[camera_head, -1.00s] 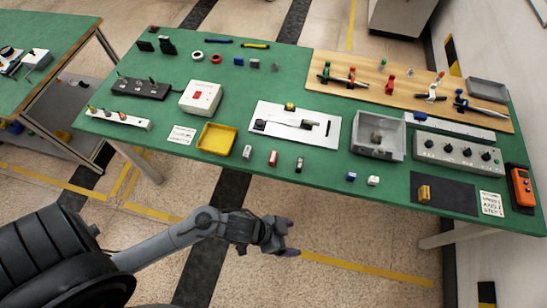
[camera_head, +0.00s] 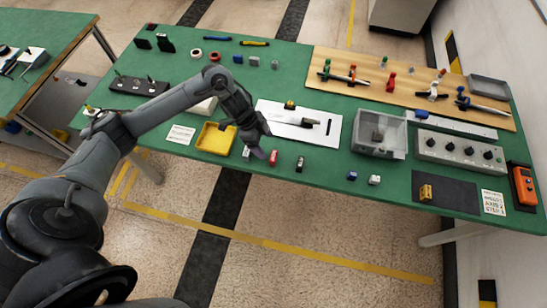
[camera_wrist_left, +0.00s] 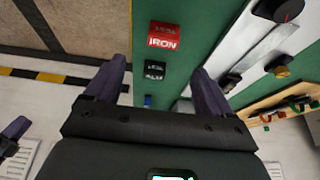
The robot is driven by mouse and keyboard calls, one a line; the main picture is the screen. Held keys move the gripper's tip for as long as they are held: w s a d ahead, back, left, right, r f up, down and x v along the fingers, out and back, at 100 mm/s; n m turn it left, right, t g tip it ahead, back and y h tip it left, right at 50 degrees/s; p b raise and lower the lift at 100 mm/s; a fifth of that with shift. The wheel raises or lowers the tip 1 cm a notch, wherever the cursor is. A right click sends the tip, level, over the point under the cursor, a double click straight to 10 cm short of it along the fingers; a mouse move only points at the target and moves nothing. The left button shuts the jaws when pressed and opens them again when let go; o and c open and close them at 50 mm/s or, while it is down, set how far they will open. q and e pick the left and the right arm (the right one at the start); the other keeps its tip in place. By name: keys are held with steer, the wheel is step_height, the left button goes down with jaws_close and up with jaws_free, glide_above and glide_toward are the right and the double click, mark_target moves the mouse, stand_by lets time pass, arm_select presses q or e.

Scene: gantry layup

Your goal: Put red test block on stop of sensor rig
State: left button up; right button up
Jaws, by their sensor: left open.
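The red test block (camera_head: 273,157) stands near the front edge of the green table. In the left wrist view it is the red block (camera_wrist_left: 163,38) lettered "IRON". My left gripper (camera_head: 260,147) is open and empty above the table, just left of the block. In the left wrist view its two purple fingers (camera_wrist_left: 159,66) are spread, with the red block beyond the tips. The sensor rig (camera_head: 298,122) is a white plate with a dark slider behind the block. I cannot make out its stop clearly. A purple finger, apparently of my right gripper (camera_wrist_left: 14,132), shows at the wrist view's lower left.
A black-topped block (camera_head: 300,163) stands right of the red one; a grey block is partly hidden by my gripper. A yellow tray (camera_head: 214,140) lies to the left. A grey bin (camera_head: 379,134) stands right of the rig. Blue and white blocks (camera_head: 375,180) are further right.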

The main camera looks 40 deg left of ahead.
mark_target(274, 155)
arm_select(q)
steer(key=shift+a+b+x, duration=0.15)
steer(key=shift+b+x, duration=0.15)
steer(key=shift+x, duration=1.85)
steer(key=shift+a+b+x, duration=0.15)
steer(key=shift+b+x, duration=0.15)
steer(key=shift+x, duration=1.8)
steer(key=shift+w, duration=0.15)
steer(key=c, duration=1.5)
